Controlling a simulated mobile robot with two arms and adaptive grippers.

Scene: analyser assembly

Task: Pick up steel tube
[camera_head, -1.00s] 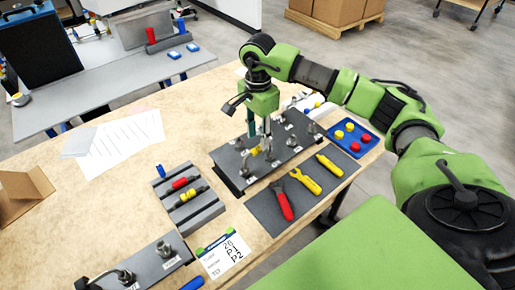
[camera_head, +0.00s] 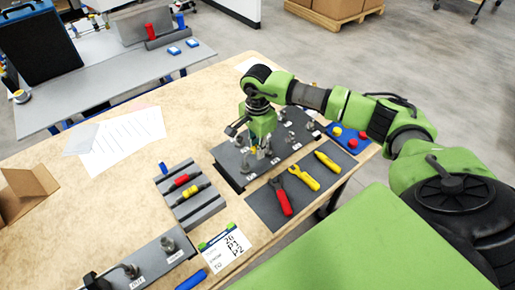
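My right gripper (camera_head: 262,150) points down over the dark plate (camera_head: 228,160) on the wooden table. Its fingertips are low among small upright metal fittings, close to the plate. The fingers are small and partly hidden, so I cannot tell whether they are open or shut, or whether a steel tube is between them. Metal fittings (camera_head: 290,137) stand on the plate to the right of the gripper. A second dark plate (camera_head: 150,262) at the bottom left carries more metal fittings. My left gripper is not clearly in view.
A dark mat (camera_head: 262,207) holds red (camera_head: 281,197) and yellow tools (camera_head: 303,178). A grey rack (camera_head: 200,209) holds a red and a yellow-handled tool. A blue tray (camera_head: 368,148) lies at the right edge. The table around the white papers (camera_head: 125,137) is mostly clear.

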